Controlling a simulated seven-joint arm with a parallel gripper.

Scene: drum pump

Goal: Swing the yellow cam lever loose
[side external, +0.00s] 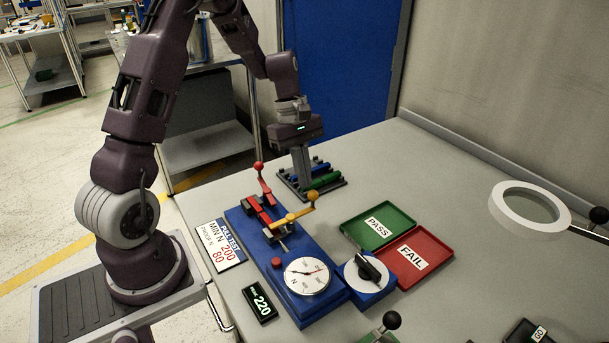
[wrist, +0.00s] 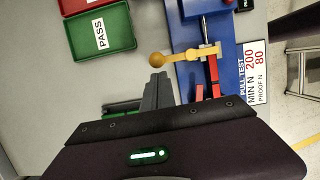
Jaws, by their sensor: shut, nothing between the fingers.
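The yellow cam lever (side external: 293,216) sits across the blue pull-test fixture (side external: 245,222), its ball knob at the right end, beyond the fixture's edge. In the wrist view the yellow lever (wrist: 188,56) crosses the blue base (wrist: 230,70), with its knob pointing left. My gripper (side external: 305,185) is shut and empty, pointing down behind the lever, by the black rack of blue and green pieces. In the wrist view the fingertips (wrist: 157,88) are just below the lever's knob and look apart from it. A red lever (side external: 265,186) stands upright on the fixture, behind the yellow one.
The green PASS tray (side external: 358,238) and red FAIL tray (side external: 440,243) lie right of the fixture. The rack (side external: 335,183) is beside my fingers. A dial (side external: 307,276), a black-knobbed selector (side external: 364,275) and a 220 display (side external: 259,303) are at the front. A ring magnifier (side external: 497,205) stands right.

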